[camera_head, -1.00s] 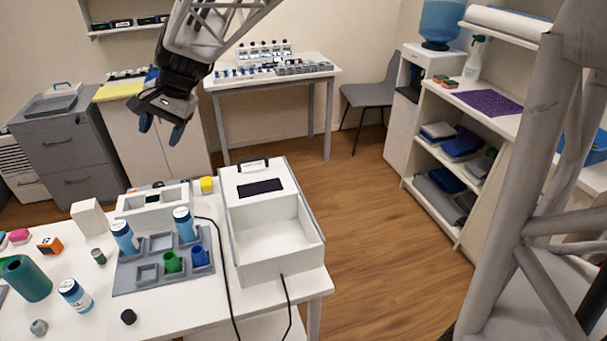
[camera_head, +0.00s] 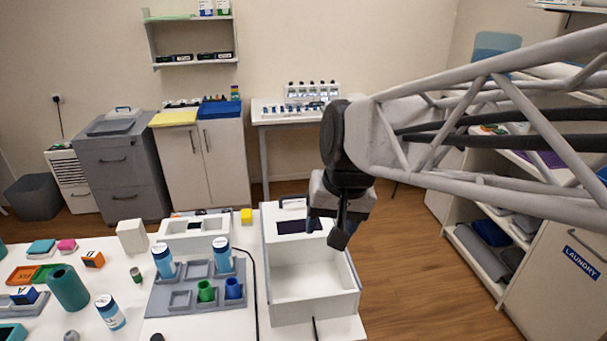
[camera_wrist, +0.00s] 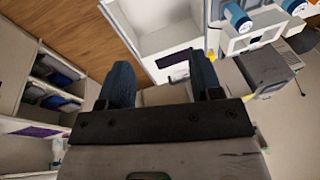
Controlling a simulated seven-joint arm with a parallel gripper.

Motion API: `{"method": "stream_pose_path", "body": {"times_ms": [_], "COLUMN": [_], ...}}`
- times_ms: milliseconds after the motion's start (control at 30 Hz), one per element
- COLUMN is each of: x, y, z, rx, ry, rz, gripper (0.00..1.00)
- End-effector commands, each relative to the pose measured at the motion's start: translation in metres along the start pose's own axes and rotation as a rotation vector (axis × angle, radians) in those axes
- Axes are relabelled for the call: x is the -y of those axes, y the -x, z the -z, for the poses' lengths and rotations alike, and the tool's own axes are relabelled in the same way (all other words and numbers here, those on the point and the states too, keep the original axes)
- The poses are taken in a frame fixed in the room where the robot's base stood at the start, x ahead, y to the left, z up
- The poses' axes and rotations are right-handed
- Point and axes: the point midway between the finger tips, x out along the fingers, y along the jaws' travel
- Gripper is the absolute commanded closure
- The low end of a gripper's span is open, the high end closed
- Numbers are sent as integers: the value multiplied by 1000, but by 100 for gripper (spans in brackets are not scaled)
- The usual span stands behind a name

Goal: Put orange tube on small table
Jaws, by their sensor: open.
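I see no orange tube in either view. A small white table (camera_head: 262,121) stands against the back wall with racks of small vials on it; my arm hides its right part. My gripper (camera_head: 325,230) is open and empty, pointing down above the white open-topped box (camera_head: 300,312). In the wrist view, its two dark blue fingers (camera_wrist: 160,65) are apart with nothing between them. A grey rack (camera_head: 160,301) on the front table holds two blue-and-white tubes (camera_head: 163,262), a green tube (camera_head: 206,291) and a blue tube (camera_head: 234,288).
Shelves stand at the right. Open wooden floor (camera_head: 405,270) lies between.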

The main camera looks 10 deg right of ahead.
Motion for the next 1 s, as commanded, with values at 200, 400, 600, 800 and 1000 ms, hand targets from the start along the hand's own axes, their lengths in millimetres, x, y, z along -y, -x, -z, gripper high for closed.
{"method": "stream_pose_path", "body": {"times_ms": [200,400,600,800,1000], "x": [-41,-65,-74,-74,-74], "y": [-2,-7,-9,-9,-9], "z": [-47,-77,-89,-90,-90], "rx": [-32,-47,-51,-51,-51], "ry": [63,107,126,127,127], "rz": [-74,-126,-148,-149,-149], "gripper": [41,41,41,41,35]}}
